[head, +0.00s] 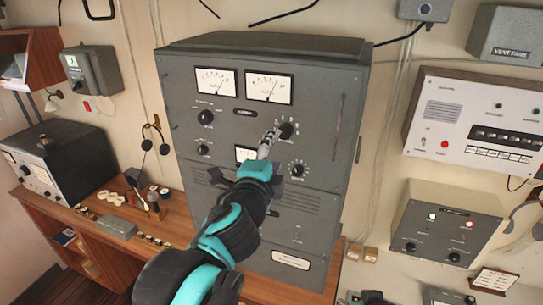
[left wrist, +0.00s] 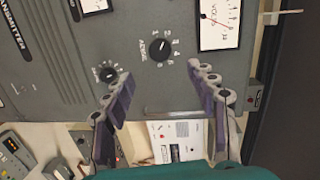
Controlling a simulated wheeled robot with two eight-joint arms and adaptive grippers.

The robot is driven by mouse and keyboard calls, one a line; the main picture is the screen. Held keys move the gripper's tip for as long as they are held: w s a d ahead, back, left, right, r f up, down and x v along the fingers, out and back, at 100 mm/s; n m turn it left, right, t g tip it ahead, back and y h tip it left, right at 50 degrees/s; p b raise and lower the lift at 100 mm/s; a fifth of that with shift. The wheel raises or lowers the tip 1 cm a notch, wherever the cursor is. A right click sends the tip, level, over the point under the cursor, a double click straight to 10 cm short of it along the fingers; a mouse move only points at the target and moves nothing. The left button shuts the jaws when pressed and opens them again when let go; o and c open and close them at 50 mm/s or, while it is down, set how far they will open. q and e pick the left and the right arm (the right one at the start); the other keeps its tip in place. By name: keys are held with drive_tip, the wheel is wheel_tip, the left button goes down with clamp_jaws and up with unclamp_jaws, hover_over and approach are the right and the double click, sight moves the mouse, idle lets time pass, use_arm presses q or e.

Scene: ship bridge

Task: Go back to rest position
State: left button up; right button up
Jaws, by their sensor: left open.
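My left arm reaches up from the bottom of the head view to the front of a tall grey cabinet (head: 330,110). My left gripper (head: 268,143) is in front of the panel, its tip beside a black knob (head: 286,131) at the right. Whether they touch is unclear in the head view. In the left wrist view the fingers (left wrist: 158,74) are spread apart with nothing between them. A black knob with a numbered dial (left wrist: 159,48) lies beyond the fingertips there. My arm hides part of the cabinet's lower front.
A wooden desk (head: 178,205) with small items runs along the left and below the cabinet. A black radio box (head: 65,160) stands on it. Wall boxes, including a white panel (head: 470,125) and a grey one (head: 445,222), hang at the right.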

use_arm(q)
drive_tip(key=shift+s+a, duration=0.15)
drive_tip(key=shift+s, duration=0.55)
drive_tip(key=s+a+f+n+g+y+b, duration=0.15)
drive_tip(key=a+f+n+b, duration=0.35)
drive_tip(key=f, duration=0.5)
drive_tip(key=s+a+f+n+g+y+b, duration=0.15)
drive_tip(key=a+f+b, duration=0.25)
drive_tip(key=f+b, duration=0.5)
drive_tip(key=s+a+f+n+g+y+b, duration=0.15)
drive_tip(key=a+f+n+b, duration=0.25)
drive_tip(key=f, duration=0.8)
drive_tip(key=s+f+n+g+b, duration=0.1)
drive_tip(key=s+f+n+b, duration=0.2)
drive_tip(key=f+b, duration=0.3)
drive_tip(key=s+a+f+n+g+b, duration=0.1)
drive_tip(key=s+f+b, duration=0.4)
drive_tip(key=f, duration=1.2)
drive_tip(key=s+a+f+n+g+b, duration=0.1)
drive_tip(key=s+f+n+g+b, duration=0.2)
drive_tip(key=f, duration=0.8)
drive_tip(key=s+n+h+b, duration=0.1)
drive_tip(key=n+b, duration=0.1)
drive_tip(key=b, duration=0.1)
drive_tip(key=shift+a+f+b, duration=0.15)
drive_tip(key=shift+a+b, duration=0.1)
drive_tip(key=shift+b, duration=0.05)
